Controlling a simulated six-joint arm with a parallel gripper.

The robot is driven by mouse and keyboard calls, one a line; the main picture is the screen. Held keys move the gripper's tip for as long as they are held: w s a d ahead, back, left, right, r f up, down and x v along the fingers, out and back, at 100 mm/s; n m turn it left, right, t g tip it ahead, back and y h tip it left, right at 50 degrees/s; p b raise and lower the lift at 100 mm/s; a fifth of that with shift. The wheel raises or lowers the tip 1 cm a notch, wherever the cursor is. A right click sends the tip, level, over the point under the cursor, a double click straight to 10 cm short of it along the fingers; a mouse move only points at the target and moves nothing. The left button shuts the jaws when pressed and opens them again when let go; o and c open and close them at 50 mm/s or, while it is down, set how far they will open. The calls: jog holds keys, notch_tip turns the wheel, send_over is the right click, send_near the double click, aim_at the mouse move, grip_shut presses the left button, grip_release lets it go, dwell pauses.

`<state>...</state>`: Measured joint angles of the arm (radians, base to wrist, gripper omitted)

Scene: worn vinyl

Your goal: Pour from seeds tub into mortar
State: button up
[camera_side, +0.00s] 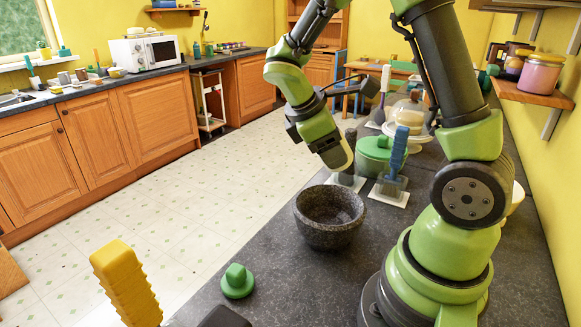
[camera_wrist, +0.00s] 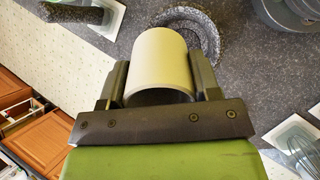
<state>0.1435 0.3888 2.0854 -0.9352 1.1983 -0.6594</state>
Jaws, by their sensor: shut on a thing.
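The seeds tub (camera_wrist: 160,60) is a pale cylinder between the two dark fingers of my gripper (camera_wrist: 160,80) in the wrist view. My gripper is shut on it. Its contents are hidden. In the side view my gripper (camera_side: 328,146) is above and just beyond the mortar; I cannot clearly make out the tub there. The mortar (camera_side: 330,232) is a dark speckled stone bowl, upright on the counter, and its visible inside looks empty. A speckled ring partly behind the tub in the wrist view appears to be the mortar (camera_wrist: 208,37).
A green lidded pot (camera_side: 374,160) and a blue-handled brush (camera_side: 397,155) on a white tile stand behind the mortar. A green knobbed lid (camera_side: 238,284) and a yellow handle (camera_side: 125,283) are in front. The counter (camera_side: 290,270) is clear around the mortar's near side.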

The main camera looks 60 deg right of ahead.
jog(key=d+r+n+t+h, duration=0.2)
jog(key=d+n+h, duration=0.4)
jog(key=h, duration=0.4)
jog(key=shift+s+d+r+t+h, duration=0.15)
jog(key=shift+s+d+t+h, duration=0.2)
jog(key=shift+d+t, duration=0.3)
jog(key=shift+w, duration=0.1)
dwell(0.3)
jog(key=shift+a+f+h, duration=0.4)
jog(key=shift+f+h, duration=0.3)
jog(key=shift+h, duration=0.55)
dwell(0.9)
